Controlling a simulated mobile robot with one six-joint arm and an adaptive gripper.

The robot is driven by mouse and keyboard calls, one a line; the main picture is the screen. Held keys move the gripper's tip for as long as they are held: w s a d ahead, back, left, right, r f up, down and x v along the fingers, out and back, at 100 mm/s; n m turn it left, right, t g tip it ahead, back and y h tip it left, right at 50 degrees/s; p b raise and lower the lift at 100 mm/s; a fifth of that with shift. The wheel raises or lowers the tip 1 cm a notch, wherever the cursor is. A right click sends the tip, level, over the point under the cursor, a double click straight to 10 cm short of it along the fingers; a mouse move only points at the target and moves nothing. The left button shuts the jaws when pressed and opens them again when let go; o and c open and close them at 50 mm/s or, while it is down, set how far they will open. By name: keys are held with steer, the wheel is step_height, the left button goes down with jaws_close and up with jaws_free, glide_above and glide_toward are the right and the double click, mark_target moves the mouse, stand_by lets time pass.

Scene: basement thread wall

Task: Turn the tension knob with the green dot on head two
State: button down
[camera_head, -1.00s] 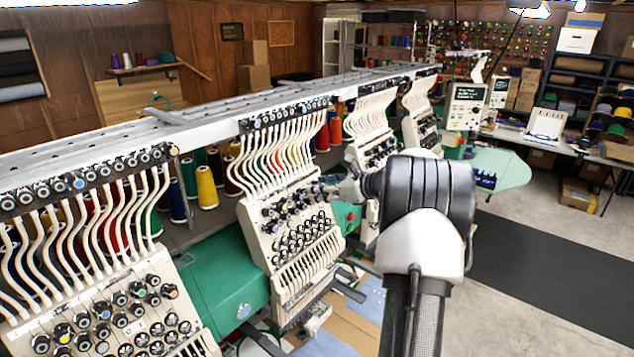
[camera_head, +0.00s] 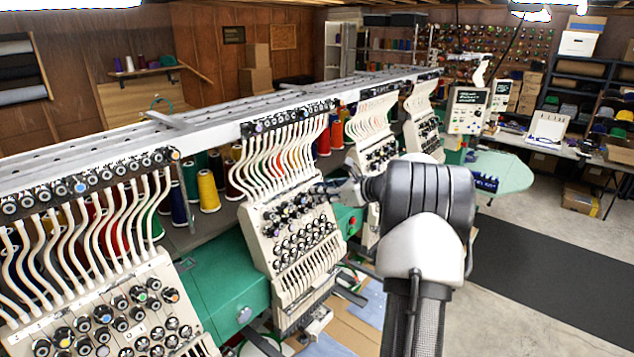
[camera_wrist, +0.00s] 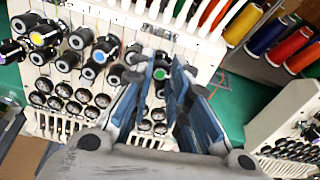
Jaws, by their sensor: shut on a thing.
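Head two (camera_head: 262,222) is the cream sewing head in the middle of the head view, its face covered with rows of black tension knobs. My gripper (camera_head: 330,190) reaches its upper right knobs from the right. In the wrist view the knob with the green dot (camera_wrist: 159,74) sits between the blue-grey fingers of my gripper (camera_wrist: 162,82). The fingers are shut on this knob, one on each side, and cover much of its body. In the head view my gripper and the other knobs hide the green dot.
Close neighbours include a blue-dot knob (camera_wrist: 99,57) and, farther left, a yellow-dot knob (camera_wrist: 38,39). White thread tubes (camera_head: 285,145) run above the knobs. Another head (camera_head: 372,150) stands behind my arm. Thread cones (camera_head: 207,190) stand behind the heads.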

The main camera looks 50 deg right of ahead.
steer(key=shift+w+a+f, duration=0.1)
steer(key=shift+a+f, duration=0.05)
steer(key=shift+a, duration=0.15)
steer(key=n+b, duration=0.5)
steer(key=b, duration=0.2)
steer(key=shift+d+f+n, duration=0.15)
steer(key=shift+n, duration=0.25)
steer(key=c, duration=1.5)
jaws_free()
steer(key=shift+d, duration=0.1)
steer(key=shift+r, duration=0.2)
